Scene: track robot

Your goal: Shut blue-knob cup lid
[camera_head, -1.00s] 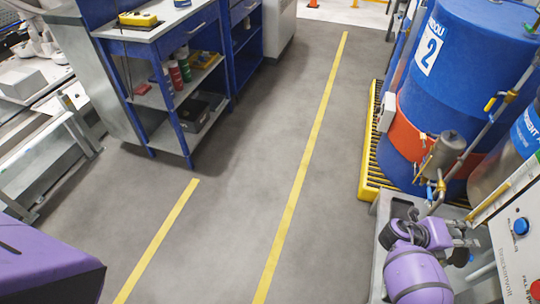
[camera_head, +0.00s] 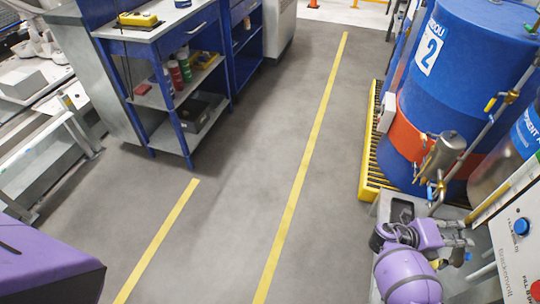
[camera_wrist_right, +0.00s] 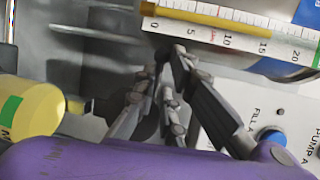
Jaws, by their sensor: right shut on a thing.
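My right gripper (camera_head: 466,242) is at the bench on the lower right, below the drum. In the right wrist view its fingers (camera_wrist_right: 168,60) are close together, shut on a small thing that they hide. I cannot make out a cup lid with a blue knob in either view. A small blue spot (camera_head: 468,257) shows just below the fingers in the head view, but I cannot tell what it is. My left gripper is out of view.
A panel with a blue button (camera_head: 520,227) stands right of the gripper; the button also shows in the wrist view (camera_wrist_right: 272,138). A scaled gauge (camera_wrist_right: 230,32) lies just beyond the fingertips. A steel canister (camera_head: 447,152) and blue drum (camera_head: 465,70) stand behind. The floor (camera_head: 230,220) is clear.

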